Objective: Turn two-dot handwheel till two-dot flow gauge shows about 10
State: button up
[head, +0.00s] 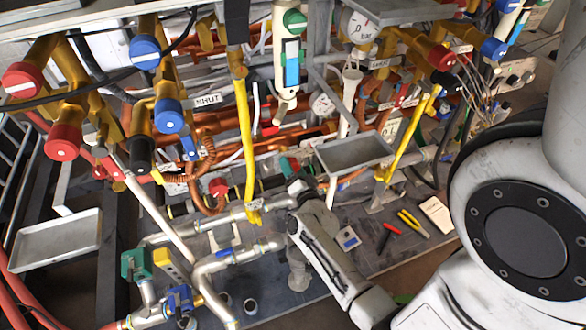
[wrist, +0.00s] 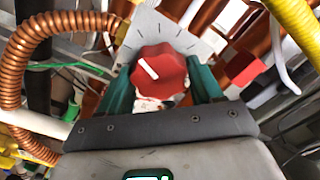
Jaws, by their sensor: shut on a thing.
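In the wrist view a red lobed handwheel (wrist: 158,74) with a white pointer line sits before a grey plate (wrist: 195,42) with dark scale ticks. The white line points to the upper left. My gripper (wrist: 160,78) has its two green fingers on either side of the wheel, shut on it. A flow gauge tube (head: 291,62) with a green cap and blue fill hangs at top centre. I cannot make out dot marks on wheel or gauge.
A red block-like part (wrist: 243,68) and a coiled copper pipe (wrist: 30,55) lie close to my gripper. A grey tray (head: 352,153) and a yellow pipe (head: 246,145) flank the arm. Pliers (head: 411,221) lie on the board at right.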

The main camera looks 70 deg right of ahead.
jog(key=o, duration=1)
jog(key=v, duration=1)
jog(key=shift+s+a, duration=0.3)
